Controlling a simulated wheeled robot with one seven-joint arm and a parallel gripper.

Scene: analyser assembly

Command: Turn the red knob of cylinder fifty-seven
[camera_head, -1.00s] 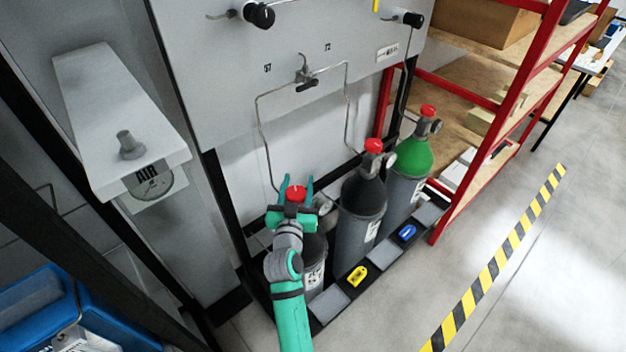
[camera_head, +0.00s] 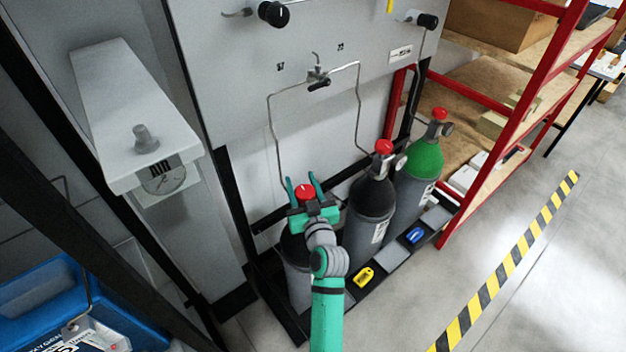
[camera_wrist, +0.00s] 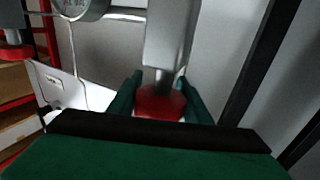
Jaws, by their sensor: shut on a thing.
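The red knob (camera_head: 305,192) sits on top of the leftmost grey cylinder (camera_head: 298,279); that cylinder's number cannot be read in the head view. My gripper (camera_head: 304,186) has its two teal fingers on either side of this knob, shut on it. In the wrist view the red knob (camera_wrist: 160,103) lies between the fingertips (camera_wrist: 158,92), below a grey valve body. My arm hides part of the cylinder's front and its label.
A black-shouldered cylinder (camera_head: 370,205) with a red knob stands close on the right, then a green-topped one (camera_head: 420,160). A grey panel with pipes (camera_head: 290,110) stands behind. A red shelf rack (camera_head: 500,140) is at right. Open floor lies right of the rail.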

